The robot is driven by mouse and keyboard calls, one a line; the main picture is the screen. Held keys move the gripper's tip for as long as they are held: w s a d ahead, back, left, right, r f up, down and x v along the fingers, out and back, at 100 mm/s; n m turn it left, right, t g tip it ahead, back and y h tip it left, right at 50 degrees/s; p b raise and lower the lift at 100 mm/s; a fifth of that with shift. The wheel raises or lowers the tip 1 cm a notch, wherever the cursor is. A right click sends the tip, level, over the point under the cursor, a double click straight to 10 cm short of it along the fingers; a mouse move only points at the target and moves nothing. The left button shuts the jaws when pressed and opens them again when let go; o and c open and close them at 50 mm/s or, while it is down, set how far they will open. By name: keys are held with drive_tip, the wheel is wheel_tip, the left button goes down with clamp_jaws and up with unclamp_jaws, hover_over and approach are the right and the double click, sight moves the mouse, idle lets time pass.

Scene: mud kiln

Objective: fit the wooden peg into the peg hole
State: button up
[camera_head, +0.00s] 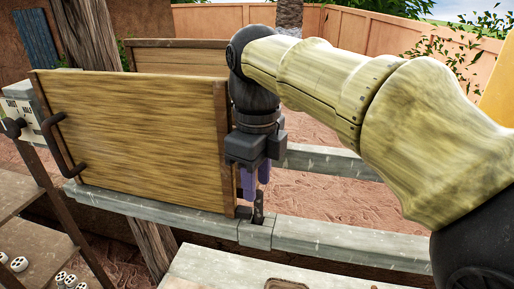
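My gripper (256,185) points down beside the right end of a large wooden panel (130,140), above a grey rail. Its purple fingers are partly hidden by the panel's edge post, and I cannot tell whether they are open or shut. A small dark upright piece (259,207) shows just below the fingertips, above a grey block (255,235) on the rail. I cannot tell whether this piece is the peg. No wooden peg or peg hole can be clearly made out.
The grey rail (340,240) runs right from the block. The panel has a dark handle (60,145). A brown shelf (45,240) with white dotted pieces (19,264) stands at lower left. A pale surface (215,270) with a dark round-edged item (287,284) lies in front.

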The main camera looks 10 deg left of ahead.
wheel_tip(320, 180, up, 7)
drive_tip(key=shift+r+b, duration=0.2)
drive_tip(key=shift+b, duration=0.2)
idle(0.6)
